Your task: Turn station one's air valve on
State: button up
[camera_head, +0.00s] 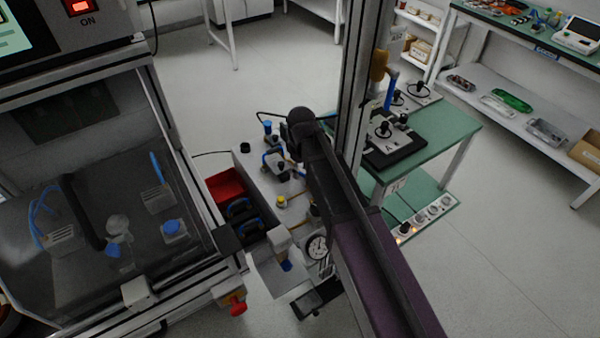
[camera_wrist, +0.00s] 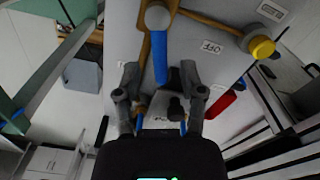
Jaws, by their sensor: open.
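In the wrist view a blue lever handle (camera_wrist: 160,58) hangs from a round grey valve hub (camera_wrist: 158,17) on a copper-coloured pipe. A white label (camera_wrist: 210,47) to its right reads OFF; another label (camera_wrist: 271,11) lies further right, too small to read. My gripper (camera_wrist: 162,84) is open, one finger on each side of the lever's lower end in the picture. I see no contact, and the depth between them is unclear. In the head view my arm covers part of the grey station (camera_head: 262,180), and I cannot make out the gripper there.
A yellow knob (camera_wrist: 262,47) sits right of the lever. Dark fittings (camera_wrist: 178,105) show between the fingers. In the head view a red bin (camera_head: 224,184) and a framed test cabinet (camera_head: 110,225) stand left of the station. A green table (camera_head: 440,135) is at right.

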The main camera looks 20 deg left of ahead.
jog(key=shift+f, duration=0.1)
jog(key=shift+c, duration=0.2)
grip_shut()
jog(key=shift+w+d+m, duration=0.25)
jog(key=shift+w+m, duration=0.1)
jog(key=shift+m, duration=0.75)
jog(key=shift+w+d+m, duration=0.2)
jog(key=shift+w+m, duration=0.15)
jog(key=shift+m, duration=0.75)
jog(key=shift+o, duration=0.2)
grip_release()
